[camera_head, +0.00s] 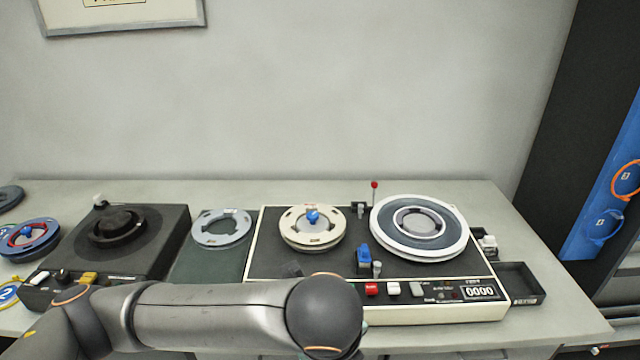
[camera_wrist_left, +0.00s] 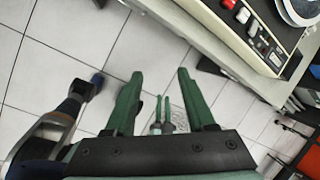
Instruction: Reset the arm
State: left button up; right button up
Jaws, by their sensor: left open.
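My left arm (camera_head: 220,315) comes in from the left across the front of the table in the head view. Its gripper is hidden there. In the left wrist view my left gripper (camera_wrist_left: 158,95) has its two green fingers spread apart with nothing between them. It hangs over the tiled floor, in front of the table edge. Another pair of green fingers (camera_wrist_left: 162,112) shows small and lower down, between my left fingers; it looks like my right gripper, and whether it is open is unclear.
The table (camera_head: 340,190) carries a tape deck (camera_head: 350,268) with a cream reel (camera_head: 300,237) and a larger white-rimmed reel (camera_head: 418,200). A black turntable unit (camera_head: 150,225) and a grey reel (camera_head: 220,240) stand to the left. A small black tray (camera_head: 520,282) is at the right. Tiled floor (camera_wrist_left: 50,60) is clear.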

pick_arm(q)
jog(key=w+d+f+n+h, duration=0.2)
jog(key=d+f+n+h, duration=0.5)
jog(key=n, duration=0.4)
jog(key=w+a+f+n+t, duration=0.2)
jog(key=a+f+n+t, duration=0.2)
jog(key=a+f+n, duration=0.35)
jog(key=s+a+f+n+y, duration=0.2)
jog(key=s+a+f+n, duration=0.2)
jog(key=a, duration=0.5)
jog(key=s+a+f+n+t+y, duration=0.1)
jog(key=s+a+f+n+y, duration=0.2)
jog(key=s+a+f, duration=0.4)
notch_tip(320, 180, down, 2)
jog(key=shift+s+a+f+n+y, duration=0.3)
jog(key=shift+a+n, duration=0.25)
jog(key=shift+a, duration=0.7)
pick_arm(e)
jog(key=shift+w, duration=0.45)
